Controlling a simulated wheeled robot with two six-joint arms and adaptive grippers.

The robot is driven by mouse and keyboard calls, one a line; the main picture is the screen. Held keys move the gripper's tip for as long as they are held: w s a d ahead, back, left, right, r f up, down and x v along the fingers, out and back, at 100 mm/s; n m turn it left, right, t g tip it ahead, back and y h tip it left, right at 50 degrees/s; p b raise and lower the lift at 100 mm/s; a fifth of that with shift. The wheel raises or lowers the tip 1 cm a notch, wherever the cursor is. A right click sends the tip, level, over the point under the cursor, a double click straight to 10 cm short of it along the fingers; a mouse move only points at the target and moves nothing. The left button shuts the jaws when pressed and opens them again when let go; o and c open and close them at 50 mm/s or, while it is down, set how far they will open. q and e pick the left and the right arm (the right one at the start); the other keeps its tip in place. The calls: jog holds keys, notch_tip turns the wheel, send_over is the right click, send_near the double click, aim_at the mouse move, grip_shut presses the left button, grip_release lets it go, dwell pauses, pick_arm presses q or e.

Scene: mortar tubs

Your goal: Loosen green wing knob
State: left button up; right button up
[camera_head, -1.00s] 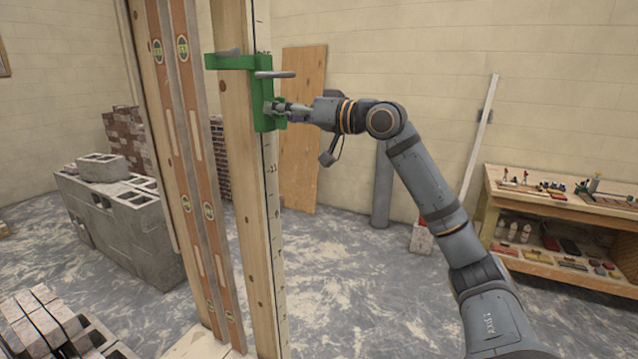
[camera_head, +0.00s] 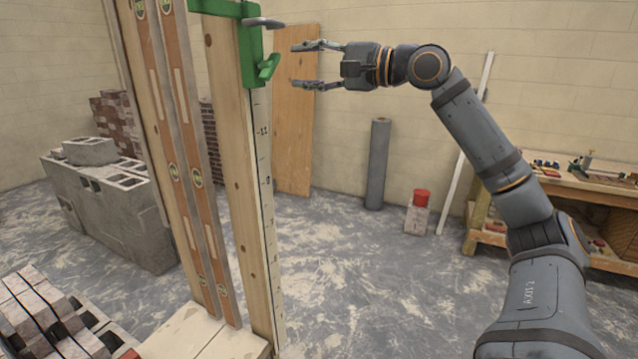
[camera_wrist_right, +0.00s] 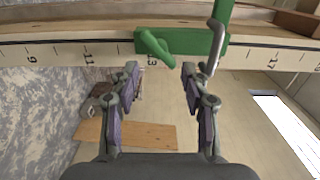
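The green wing knob (camera_head: 268,67) sits on the lower part of the green clamp bracket (camera_head: 250,45), which is fixed on the upright wooden post (camera_head: 228,60). In the right wrist view the wing knob (camera_wrist_right: 155,47) shows at the top, tilted, on the green bracket (camera_wrist_right: 200,42). My right gripper (camera_head: 312,65) is open and empty, to the right of the knob and apart from it. In the right wrist view its fingers (camera_wrist_right: 158,85) are spread wide, with the knob above and beyond the tips. My left gripper is not in view.
A grey metal handle (camera_head: 263,23) sticks out from the bracket above the knob. A marked scale strip (camera_head: 265,185) runs down the post. Two wood-and-metal levels (camera_head: 190,150) stand to the left. A workbench (camera_head: 580,187) stands at the right. The space around my right gripper is clear.

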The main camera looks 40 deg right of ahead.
pick_arm(q)
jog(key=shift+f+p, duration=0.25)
jog(key=shift+p, duration=0.45)
pick_arm(e)
jog(key=w+d+f+h, duration=0.2)
jog(key=w+d+f, duration=0.2)
jog(key=f, duration=0.5)
jog(key=w+d+f+h, duration=0.2)
jog(key=w+d+f, duration=0.3)
jog(key=f, duration=0.4)
jog(key=w+d+f+m+g+h, duration=0.1)
jog(key=w+d+f, duration=0.3)
jog(key=f, duration=0.6)
jog(key=shift+w+d+h, duration=0.4)
jog(key=shift+d+h, duration=0.4)
jog(key=shift+d, duration=0.35)
